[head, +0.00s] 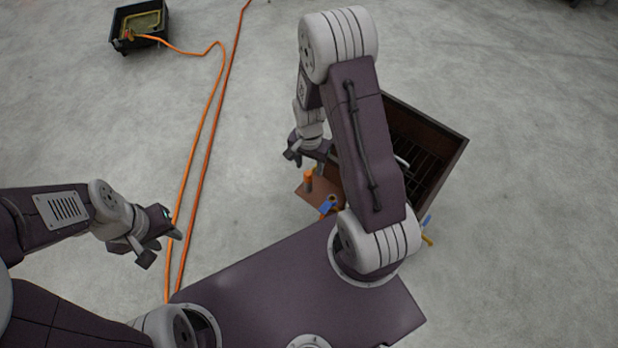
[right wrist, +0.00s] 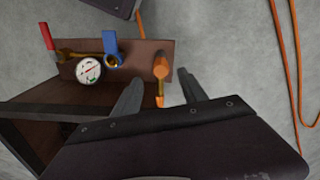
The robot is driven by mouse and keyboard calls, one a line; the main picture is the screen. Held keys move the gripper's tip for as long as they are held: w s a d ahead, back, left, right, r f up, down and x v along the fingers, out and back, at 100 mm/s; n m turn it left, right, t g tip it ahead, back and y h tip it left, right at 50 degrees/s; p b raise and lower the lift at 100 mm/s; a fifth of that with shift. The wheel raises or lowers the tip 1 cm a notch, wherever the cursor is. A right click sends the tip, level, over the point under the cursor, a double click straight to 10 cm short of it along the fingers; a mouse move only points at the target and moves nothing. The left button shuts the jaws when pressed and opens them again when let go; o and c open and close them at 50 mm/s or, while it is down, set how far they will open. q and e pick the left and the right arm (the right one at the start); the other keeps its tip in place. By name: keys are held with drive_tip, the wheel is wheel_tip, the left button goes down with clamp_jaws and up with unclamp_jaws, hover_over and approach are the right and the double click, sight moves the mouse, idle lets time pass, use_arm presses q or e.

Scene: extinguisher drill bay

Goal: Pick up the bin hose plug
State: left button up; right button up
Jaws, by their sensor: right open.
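An orange plug-like piece (head: 308,181) stands upright on a brown panel (head: 318,193) at the side of the open brown box. It also shows in the right wrist view (right wrist: 160,68), with a narrower yellow-orange end; I cannot tell whether a hose joins it. My right gripper (head: 306,160) is open just above it. In the right wrist view the two fingers (right wrist: 160,94) are spread on either side of its narrow end, without visible contact. My left gripper (head: 161,245) is empty at the left, its fingers apart, far from the panel.
A round gauge (right wrist: 89,69), a blue-handled valve (right wrist: 111,46) and a red handle (right wrist: 47,36) are on the panel beside the plug. The brown box (head: 430,150) stands behind my right arm.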

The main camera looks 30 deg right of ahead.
sight(308, 172)
drive_tip(key=f+b, duration=0.3)
drive_tip(key=f, duration=0.2)
drive_tip(key=shift+a+f, duration=0.2)
drive_tip(key=shift+c, duration=0.9)
clamp_jaws()
drive_tip(key=shift+r, duration=0.15)
wheel_tip(308, 172, up, 10)
drive_tip(key=p, duration=0.5)
